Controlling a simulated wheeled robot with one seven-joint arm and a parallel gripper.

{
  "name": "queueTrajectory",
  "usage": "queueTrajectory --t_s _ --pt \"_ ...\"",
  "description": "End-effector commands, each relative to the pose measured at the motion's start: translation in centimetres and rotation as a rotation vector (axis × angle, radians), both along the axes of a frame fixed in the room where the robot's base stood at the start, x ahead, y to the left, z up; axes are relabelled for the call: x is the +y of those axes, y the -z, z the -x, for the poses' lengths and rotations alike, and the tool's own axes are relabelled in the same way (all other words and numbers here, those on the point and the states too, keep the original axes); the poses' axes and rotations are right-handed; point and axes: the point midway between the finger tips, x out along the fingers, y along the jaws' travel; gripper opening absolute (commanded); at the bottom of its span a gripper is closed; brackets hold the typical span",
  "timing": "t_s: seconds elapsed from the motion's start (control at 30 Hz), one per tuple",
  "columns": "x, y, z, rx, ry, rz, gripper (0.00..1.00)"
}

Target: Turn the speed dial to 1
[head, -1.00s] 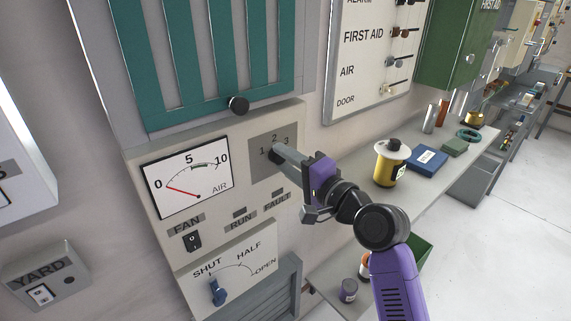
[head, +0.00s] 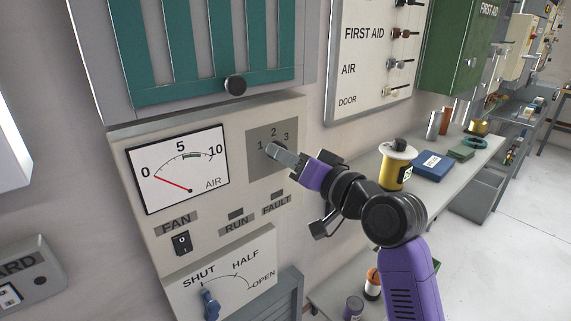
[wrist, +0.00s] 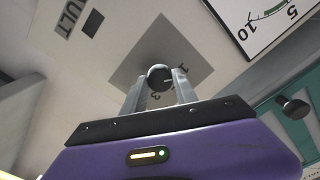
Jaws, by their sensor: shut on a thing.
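The speed dial is a small dark round knob (wrist: 159,76) on a grey plate (head: 254,137) marked 1, 2 and 3. My gripper (head: 271,150) reaches it from the right, and its fingers hide most of the dial in the head view. In the wrist view my gripper (wrist: 160,88) has one finger on each side of the knob, shut on it. A pale mark on the knob points right, roughly toward the 1 side. The fingers partly cover the numbers there, so I cannot tell the exact setting.
An air gauge (head: 179,168) is left of the dial, with a fan switch (head: 182,243) and a blue-handled shut/half/open lever (head: 210,304) below. A black knob (head: 235,85) sits above. A shelf with a yellow spool (head: 396,170) and a blue box (head: 432,164) lies right.

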Motion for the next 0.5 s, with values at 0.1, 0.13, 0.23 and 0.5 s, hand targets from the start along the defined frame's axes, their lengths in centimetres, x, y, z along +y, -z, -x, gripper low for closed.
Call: queueTrajectory --t_s 0.1,0.13,0.23,0.5 --pt "-0.14 0.21 -0.03 -0.025 0.002 0.039 0.00" --pt "-0.13 0.21 -0.04 -0.029 0.001 0.047 0.00" --pt "-0.13 0.17 -0.04 -0.041 0.001 0.065 0.00" --pt "-0.11 0.11 -0.03 -0.053 0.002 0.083 0.00"
